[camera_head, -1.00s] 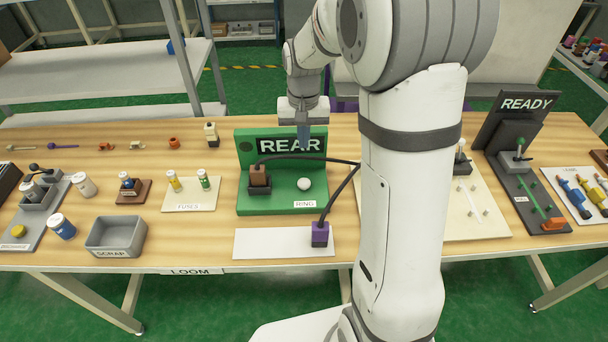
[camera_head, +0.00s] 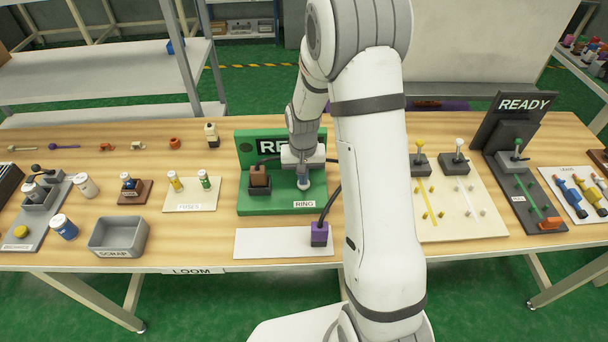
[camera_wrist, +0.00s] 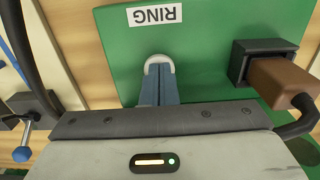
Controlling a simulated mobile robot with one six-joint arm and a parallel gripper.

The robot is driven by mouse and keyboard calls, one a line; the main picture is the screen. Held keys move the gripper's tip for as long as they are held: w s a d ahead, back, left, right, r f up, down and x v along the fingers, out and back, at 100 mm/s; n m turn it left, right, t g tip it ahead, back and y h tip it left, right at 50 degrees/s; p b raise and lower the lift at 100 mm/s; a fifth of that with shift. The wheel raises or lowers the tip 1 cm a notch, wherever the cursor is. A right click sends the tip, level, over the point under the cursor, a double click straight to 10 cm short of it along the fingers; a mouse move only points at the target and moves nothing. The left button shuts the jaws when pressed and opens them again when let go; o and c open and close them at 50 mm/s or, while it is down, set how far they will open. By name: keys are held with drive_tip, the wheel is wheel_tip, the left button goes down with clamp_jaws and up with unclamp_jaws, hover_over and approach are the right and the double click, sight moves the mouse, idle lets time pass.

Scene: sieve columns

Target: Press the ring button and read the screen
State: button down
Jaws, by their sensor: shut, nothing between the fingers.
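The green ring station (camera_head: 240,195) stands on the table with a label reading RING (camera_head: 304,204). The round white ring button (camera_wrist: 160,61) shows at my fingertips in the wrist view. My gripper (camera_head: 304,182) is shut and empty, pointing down over the button. Its blue-grey fingers (camera_wrist: 159,88) cover part of the button. They look in contact or very close; I cannot tell whether the button is pushed in.
A brown plug (camera_head: 259,175) sits in a dark socket left of the button, with a black cable. A board with levers (camera_head: 455,205) and a READY sign (camera_head: 525,104) are to the right.

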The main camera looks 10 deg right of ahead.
drive_tip(key=shift+f, duration=0.1)
wheel_tip(320, 180, down, 2)
drive_tip(key=shift+b, duration=1)
drive_tip(key=shift+s, duration=0.4)
drive_tip(key=shift+f, duration=0.15)
drive_tip(key=shift+s+f, duration=0.1)
wheel_tip(320, 180, up, 16)
drive_tip(key=p, duration=0.1)
drive_tip(key=shift+w+f+p, duration=0.25)
drive_tip(key=shift+w+p, duration=0.1)
drive_tip(key=shift+w, duration=0.1)
